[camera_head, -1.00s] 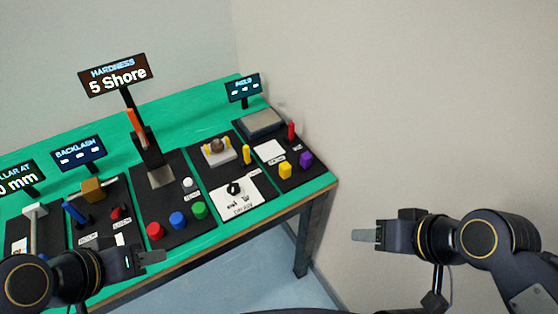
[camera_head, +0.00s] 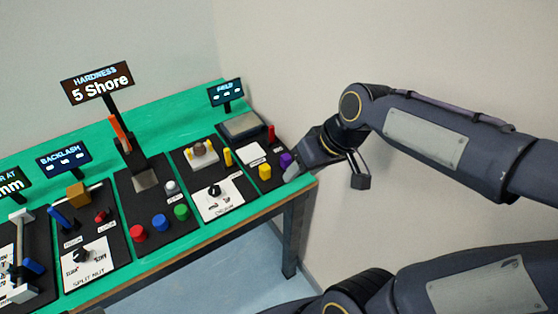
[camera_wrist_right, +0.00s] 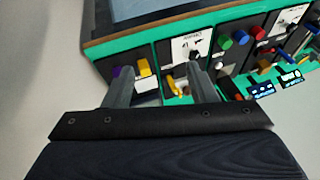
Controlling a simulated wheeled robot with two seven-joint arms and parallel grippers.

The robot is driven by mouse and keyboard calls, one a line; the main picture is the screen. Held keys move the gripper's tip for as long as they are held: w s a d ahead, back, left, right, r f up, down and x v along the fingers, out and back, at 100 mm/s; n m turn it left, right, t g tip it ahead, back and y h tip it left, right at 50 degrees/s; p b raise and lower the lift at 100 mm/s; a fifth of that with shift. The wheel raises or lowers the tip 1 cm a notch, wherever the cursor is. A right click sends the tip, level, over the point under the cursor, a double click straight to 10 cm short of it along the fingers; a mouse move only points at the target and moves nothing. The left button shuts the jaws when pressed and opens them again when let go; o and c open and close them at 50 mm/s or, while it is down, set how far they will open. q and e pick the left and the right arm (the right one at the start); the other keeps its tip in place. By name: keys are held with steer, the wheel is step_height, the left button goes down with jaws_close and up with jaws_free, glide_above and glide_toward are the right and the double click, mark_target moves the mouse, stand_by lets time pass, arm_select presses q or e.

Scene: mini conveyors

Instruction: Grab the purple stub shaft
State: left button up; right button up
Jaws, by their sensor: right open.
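The purple stub shaft (camera_head: 286,160) is a short upright block at the right front end of the green table, on a black mat. In the right wrist view the purple stub (camera_wrist_right: 116,72) shows at the left finger's tip, partly hidden by that finger. My right gripper (camera_head: 292,172) is open, close beside the stub on its front right side. In the right wrist view the gap between its fingers (camera_wrist_right: 158,67) holds no object, and a yellow block lies beyond it. Whether a finger touches the stub cannot be told. My left gripper is out of view.
A yellow block (camera_head: 265,171) stands just left of the stub, and a red peg (camera_head: 271,133) behind it. A grey scale plate (camera_head: 243,125) lies further back. The wall is close on the right. Red, blue and green knobs stand further left.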

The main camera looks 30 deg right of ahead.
steer(key=w+d+f+n+g+h+p, duration=0.1)
steer(key=w+d+f+g, duration=0.15)
steer(key=w, duration=0.75)
steer(key=n+g+h+p, duration=0.1)
steer(key=n+h+p, duration=0.1)
steer(key=n, duration=0.1)
glide_above(286, 156)
step_height(286, 156, down, 8)
steer(key=shift+s+r, duration=0.1)
steer(key=shift+f, duration=0.65)
step_height(286, 156, down, 6)
steer(key=shift+f+p, duration=0.2)
steer(key=shift+p, duration=0.6)
steer(key=shift+f, duration=0.35)
steer(key=shift+c, duration=0.4)
steer(key=c, duration=0.9)
steer(key=shift+c, duration=0.6)
